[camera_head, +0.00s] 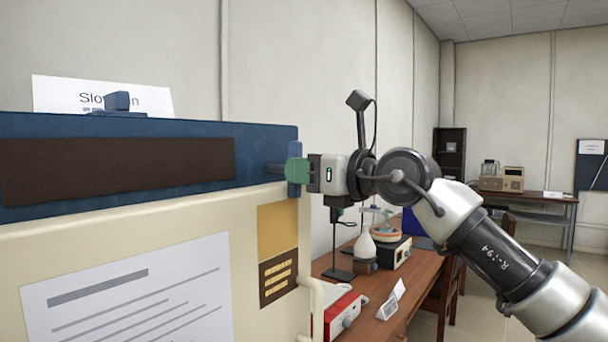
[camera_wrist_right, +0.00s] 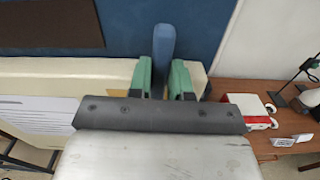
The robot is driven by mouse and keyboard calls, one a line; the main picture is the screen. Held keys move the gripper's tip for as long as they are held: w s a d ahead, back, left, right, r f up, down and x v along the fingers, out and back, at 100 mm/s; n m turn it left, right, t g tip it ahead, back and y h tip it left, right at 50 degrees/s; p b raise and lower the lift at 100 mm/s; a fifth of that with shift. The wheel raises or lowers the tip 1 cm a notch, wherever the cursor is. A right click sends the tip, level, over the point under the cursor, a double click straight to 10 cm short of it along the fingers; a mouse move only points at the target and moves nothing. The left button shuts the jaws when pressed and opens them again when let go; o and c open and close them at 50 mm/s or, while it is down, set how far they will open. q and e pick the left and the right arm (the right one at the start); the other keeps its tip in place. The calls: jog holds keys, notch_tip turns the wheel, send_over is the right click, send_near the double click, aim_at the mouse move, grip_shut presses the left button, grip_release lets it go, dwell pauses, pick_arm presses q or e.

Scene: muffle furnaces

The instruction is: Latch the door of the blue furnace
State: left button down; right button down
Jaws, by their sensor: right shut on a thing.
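The blue furnace (camera_head: 270,150) fills the left of the head view, with a blue upper part, a dark brown panel (camera_head: 120,172) and a cream body below. A blue upright latch handle (camera_head: 294,182) stands at its right end, and it also shows in the right wrist view (camera_wrist_right: 164,45). My right gripper (camera_head: 297,171) is shut on the latch handle. In the right wrist view its green fingers (camera_wrist_right: 166,80) lie on both sides of the handle. The handle's lower part is hidden behind the gripper. My left gripper is not in view.
A wooden table (camera_head: 375,325) to the right holds a red and white device (camera_head: 342,312), a small stand, a white flask (camera_head: 365,243) and a folded card (camera_head: 388,305). Another table (camera_head: 540,197) and a dark shelf (camera_head: 450,160) stand far back. Open floor lies at right.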

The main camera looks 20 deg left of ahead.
jog(key=shift+f+n, duration=0.15)
jog(key=shift+n, duration=0.25)
jog(key=c, duration=1)
grip_release()
jog(key=shift+c, duration=0.2)
jog(key=shift+d, duration=0.1)
jog(key=b+v, duration=0.5)
jog(key=v, duration=0.5)
jog(key=shift+d, duration=0.25)
jog(key=shift+s, duration=0.1)
